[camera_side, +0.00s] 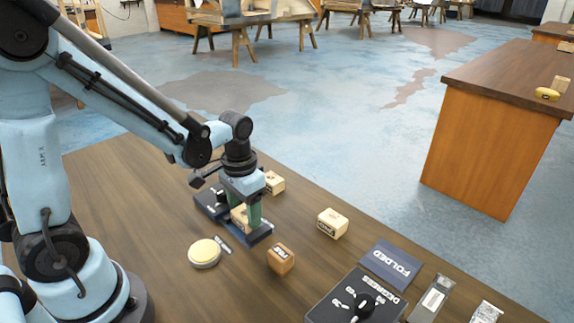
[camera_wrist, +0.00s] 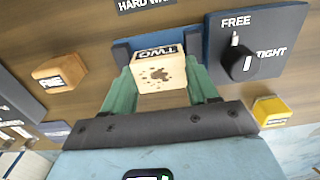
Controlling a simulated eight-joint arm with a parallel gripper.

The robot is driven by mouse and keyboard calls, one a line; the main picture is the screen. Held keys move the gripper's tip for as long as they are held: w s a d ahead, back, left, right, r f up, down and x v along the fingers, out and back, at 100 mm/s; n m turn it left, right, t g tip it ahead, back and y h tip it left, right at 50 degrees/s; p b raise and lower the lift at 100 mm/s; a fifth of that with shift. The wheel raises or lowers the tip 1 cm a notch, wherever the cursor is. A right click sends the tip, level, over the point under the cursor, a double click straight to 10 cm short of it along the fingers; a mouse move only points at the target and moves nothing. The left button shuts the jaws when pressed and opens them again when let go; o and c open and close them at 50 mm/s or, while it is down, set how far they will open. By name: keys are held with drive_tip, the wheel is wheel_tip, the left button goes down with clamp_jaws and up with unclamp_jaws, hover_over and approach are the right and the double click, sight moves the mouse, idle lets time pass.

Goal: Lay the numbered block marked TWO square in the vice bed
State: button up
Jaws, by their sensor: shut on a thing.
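The pale wooden block marked TWO (camera_wrist: 160,76) is between the green fingers of my gripper (camera_wrist: 161,84) in the wrist view. My gripper is shut on it. In the side view the block (camera_side: 239,218) shows partly behind a finger of my gripper (camera_side: 246,213). The dark vice (camera_side: 262,235) lies under the gripper, and its blue-black bed (camera_wrist: 123,52) shows behind the block in the wrist view. The block looks roughly in line with the bed. I cannot tell whether it touches the bed or hangs just above.
Other blocks (camera_side: 274,183), (camera_side: 333,223), (camera_side: 281,258) stand around the vice. A round cream disc (camera_side: 205,253) lies in front of it. A dark FOLDED sheet (camera_side: 391,262) and a dial box (camera_side: 335,308) lie at the front right. Bare table lies between.

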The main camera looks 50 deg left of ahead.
sight(242, 218)
drive_tip(key=shift+f, duration=0.3)
drive_tip(key=shift+f, duration=0.25)
drive_tip(key=o, duration=1.1)
wheel_tip(242, 218, up, 12)
drive_tip(key=shift+r, duration=0.15)
drive_tip(key=t, duration=0.2)
drive_tip(key=s+d+t, duration=0.1)
drive_tip(key=t, duration=0.1)
drive_tip(key=s+t, duration=0.1)
drive_tip(key=t, duration=0.2)
drive_tip(key=shift+s+d, duration=0.25)
drive_tip(key=shift+d, duration=0.15)
